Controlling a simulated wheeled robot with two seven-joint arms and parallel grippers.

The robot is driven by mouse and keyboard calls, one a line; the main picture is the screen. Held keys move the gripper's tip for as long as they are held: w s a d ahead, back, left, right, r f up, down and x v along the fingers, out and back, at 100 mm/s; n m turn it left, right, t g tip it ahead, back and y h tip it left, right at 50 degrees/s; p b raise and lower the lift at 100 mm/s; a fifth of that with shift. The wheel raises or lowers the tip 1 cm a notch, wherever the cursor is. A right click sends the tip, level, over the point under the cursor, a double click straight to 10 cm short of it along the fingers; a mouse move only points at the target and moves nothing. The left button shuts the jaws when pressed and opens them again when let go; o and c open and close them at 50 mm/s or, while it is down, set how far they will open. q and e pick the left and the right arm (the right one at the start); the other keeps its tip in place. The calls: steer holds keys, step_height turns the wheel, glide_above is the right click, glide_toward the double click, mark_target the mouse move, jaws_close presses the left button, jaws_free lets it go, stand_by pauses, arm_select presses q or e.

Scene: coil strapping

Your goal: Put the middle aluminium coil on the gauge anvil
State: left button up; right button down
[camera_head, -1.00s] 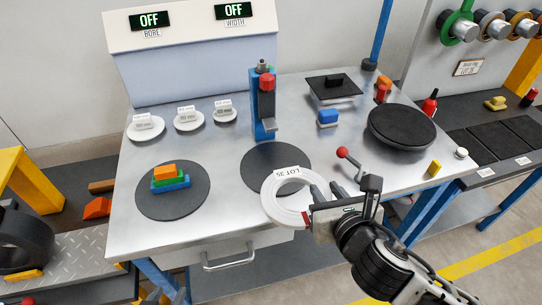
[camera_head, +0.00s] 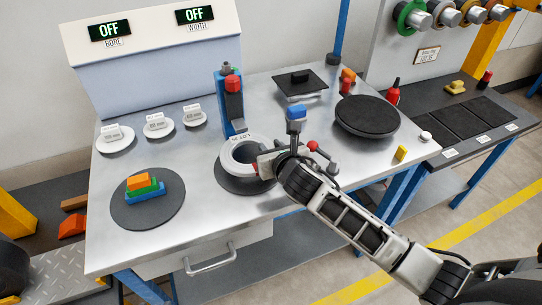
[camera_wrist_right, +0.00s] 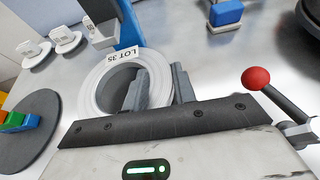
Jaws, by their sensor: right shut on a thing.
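The pale ring-shaped coil (camera_head: 228,160), labelled LOT 35, is over the dark round pad in front of the blue gauge post (camera_head: 226,108) with its red knob. My right gripper (camera_head: 262,166) is shut on the right side of the coil wall. In the right wrist view the coil (camera_wrist_right: 88,92) lies flat, with one finger of the gripper (camera_wrist_right: 160,88) inside the bore and one outside. The gauge's grey block (camera_wrist_right: 100,36) is just behind the coil. I cannot tell whether the coil touches the pad. My left gripper is not in view.
A dark pad (camera_head: 125,212) at left holds stacked coloured blocks (camera_head: 142,187). Several labelled white discs (camera_head: 158,130) stand behind it. A red-knobbed lever (camera_head: 313,146), a blue block (camera_head: 296,113) and a black turntable (camera_head: 366,116) are to the right. The table front is clear.

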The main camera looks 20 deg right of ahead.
steer(key=shift+w+f+b, duration=0.15)
steer(key=shift+f+b, duration=0.15)
steer(key=shift+f, duration=1.4)
steer(key=c, duration=1.1)
jaws_free()
steer(key=p+v, duration=0.1)
steer(key=v, duration=1.1)
